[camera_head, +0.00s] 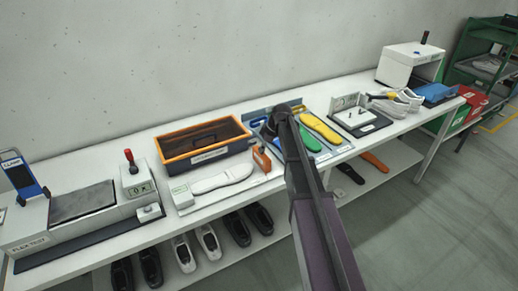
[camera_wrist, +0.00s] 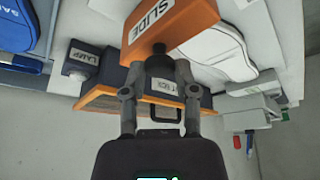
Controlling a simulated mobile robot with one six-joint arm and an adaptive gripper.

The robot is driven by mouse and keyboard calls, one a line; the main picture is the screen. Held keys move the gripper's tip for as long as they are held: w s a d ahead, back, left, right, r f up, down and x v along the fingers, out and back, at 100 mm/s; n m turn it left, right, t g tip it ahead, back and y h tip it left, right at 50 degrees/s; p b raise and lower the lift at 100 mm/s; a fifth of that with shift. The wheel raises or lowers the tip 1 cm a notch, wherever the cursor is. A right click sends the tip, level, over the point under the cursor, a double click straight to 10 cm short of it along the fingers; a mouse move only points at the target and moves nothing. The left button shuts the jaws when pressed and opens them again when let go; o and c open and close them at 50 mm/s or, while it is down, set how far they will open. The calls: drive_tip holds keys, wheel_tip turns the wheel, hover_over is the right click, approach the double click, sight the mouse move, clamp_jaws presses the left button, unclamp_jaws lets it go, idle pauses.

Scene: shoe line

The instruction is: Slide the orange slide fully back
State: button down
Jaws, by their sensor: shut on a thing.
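The orange slide (camera_head: 262,159) is a small upright block at the right end of the white sole-measuring fixture (camera_head: 188,201). In the wrist view the orange slide (camera_wrist: 190,20), labelled SLIDE, lies just beyond my fingertips. A white shoe sole (camera_head: 222,180) lies on the fixture, left of the slide; the sole also shows in the wrist view (camera_wrist: 222,52). In the head view my gripper is largely hidden by my arm.
An orange-edged dark box (camera_head: 203,145) stands behind the fixture. A blue tray with yellow and green soles (camera_head: 320,127) is to the right. A flex tester (camera_head: 85,205) stands at the left. Several shoes lie on the shelf below.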

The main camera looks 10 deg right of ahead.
drive_tip(key=d, duration=0.2)
drive_tip(key=w+d, duration=0.1)
drive_tip(key=shift+w+d, duration=0.15)
drive_tip(key=shift+d, duration=0.25)
drive_tip(key=shift+c, duration=1.8)
unclamp_jaws()
drive_tip(key=shift+d, duration=0.15)
drive_tip(key=shift+a, duration=0.2)
